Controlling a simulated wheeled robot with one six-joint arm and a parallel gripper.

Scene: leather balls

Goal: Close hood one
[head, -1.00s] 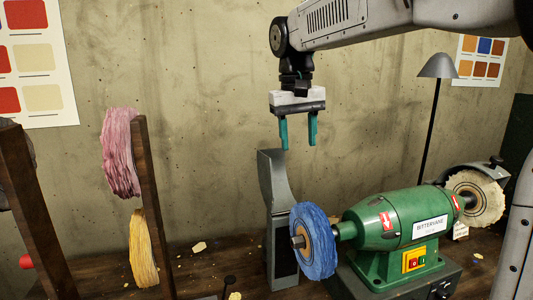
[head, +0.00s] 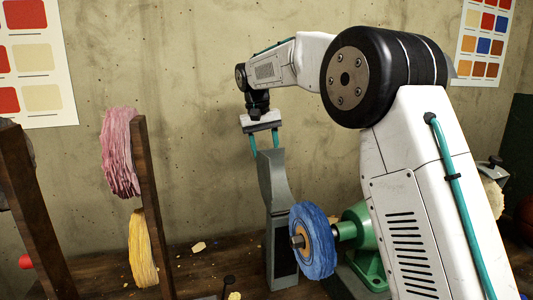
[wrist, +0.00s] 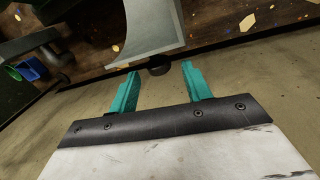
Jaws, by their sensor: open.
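A grey curved hood (head: 279,195) stands upright behind the blue buffing wheel (head: 313,240), swung back clear of it. My gripper (head: 264,148) is at the hood's top edge, on the wall side. Its teal fingers are apart and empty, and the hood's top partly hides their tips. In the wrist view the hood (wrist: 155,22) lies just beyond my open gripper (wrist: 160,72). A small dark round knob (wrist: 159,69) shows between the fingertips; I cannot tell whether they touch it. No label on the hood is readable.
The green grinder (head: 361,235) is largely hidden behind my arm. A pale wheel (head: 494,193) shows at the far right. A wooden rack (head: 153,205) with pink (head: 119,152) and yellow (head: 142,248) mops stands left. The wall is close behind my gripper.

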